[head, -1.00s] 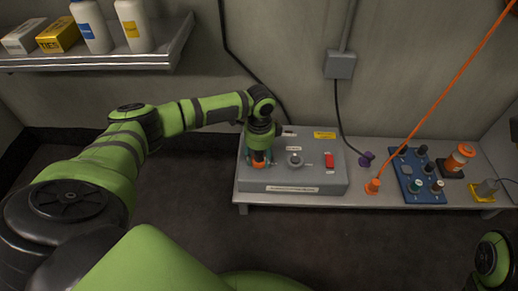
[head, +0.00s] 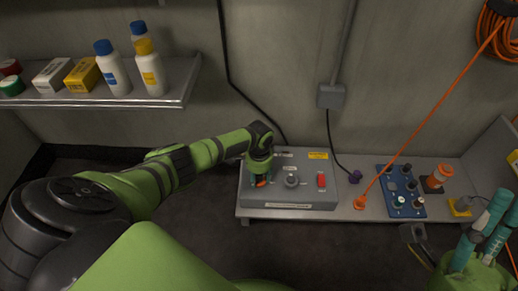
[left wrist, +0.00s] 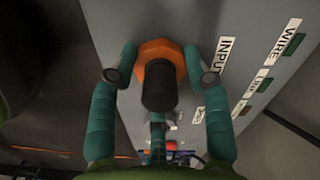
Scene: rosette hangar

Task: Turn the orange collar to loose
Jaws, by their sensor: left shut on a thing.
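The orange collar (left wrist: 158,50) is a faceted ring around a black cylindrical plug body (left wrist: 159,88) in the left wrist view. My left gripper (left wrist: 161,76) has one teal finger on each side of the collar and is shut on it. In the head view, the left gripper (head: 259,176) points down at the left part of a grey box (head: 303,203), with a little of the collar (head: 262,184) showing below it. My right gripper (head: 490,222) is at the lower right, fingers pointing up; its opening is unclear.
The box bears a grey knob (head: 291,180), a red switch (head: 321,181) and labels. A blue panel with several knobs (head: 403,207), a purple plug (head: 355,177) and an orange plug (head: 360,202) are to its right on the bench. A shelf (head: 150,101) with bottles hangs upper left.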

